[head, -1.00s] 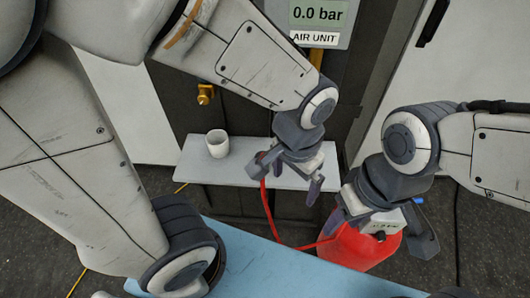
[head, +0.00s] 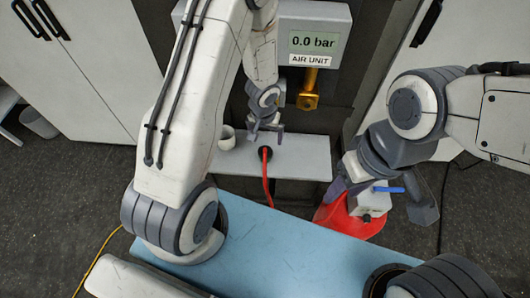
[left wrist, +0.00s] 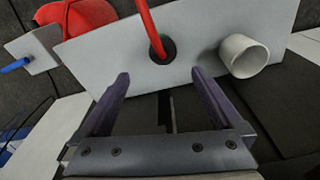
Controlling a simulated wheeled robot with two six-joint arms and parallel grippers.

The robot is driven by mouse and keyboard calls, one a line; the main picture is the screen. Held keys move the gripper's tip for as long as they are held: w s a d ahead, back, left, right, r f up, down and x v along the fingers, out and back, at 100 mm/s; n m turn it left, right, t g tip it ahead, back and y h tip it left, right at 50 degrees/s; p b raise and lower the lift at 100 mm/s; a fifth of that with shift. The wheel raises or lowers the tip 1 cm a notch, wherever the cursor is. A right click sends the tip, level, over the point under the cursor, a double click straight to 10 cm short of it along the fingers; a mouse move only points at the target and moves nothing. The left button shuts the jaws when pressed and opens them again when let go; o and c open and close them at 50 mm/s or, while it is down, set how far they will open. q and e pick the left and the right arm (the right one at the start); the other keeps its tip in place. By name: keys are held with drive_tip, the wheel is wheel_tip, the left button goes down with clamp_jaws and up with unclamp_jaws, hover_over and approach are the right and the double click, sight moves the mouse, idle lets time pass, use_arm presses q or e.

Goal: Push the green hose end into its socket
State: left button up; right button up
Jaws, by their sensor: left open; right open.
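No green hose end shows in either view. A red hose (head: 268,185) runs to a black round piece (head: 265,153) on the light grey shelf; the left wrist view shows the hose (left wrist: 150,25) meeting that black piece (left wrist: 162,50). My left gripper (head: 266,135) is open and empty over the back of the shelf, close to the black piece. Its two fingers (left wrist: 160,78) appear below it in the left wrist view. A brass fitting (head: 308,95) hangs under the air unit. My right gripper (head: 382,203) is open, around or above a white block with a blue lever.
The air unit (head: 318,25) reads 0.0 bar. A white cup (head: 226,138) stands on the shelf (head: 305,160), left of the black piece. A red rounded container (head: 345,220) is below my right gripper. A blue table top (head: 290,250) lies in front.

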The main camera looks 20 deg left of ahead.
use_arm(q)
drive_tip(key=b, duration=0.4)
hover_over(265, 149)
drive_tip(key=f, duration=0.5)
drive_tip(key=shift+s+d, duration=0.3)
drive_tip(key=shift+s, duration=0.1)
drive_tip(key=shift+w, duration=0.1)
drive_tip(key=shift+f, duration=0.15)
drive_tip(key=f+b, duration=0.4)
drive_tip(key=f, duration=0.1)
drive_tip(key=shift+w+a, duration=0.3)
drive_tip(key=c, duration=1.3)
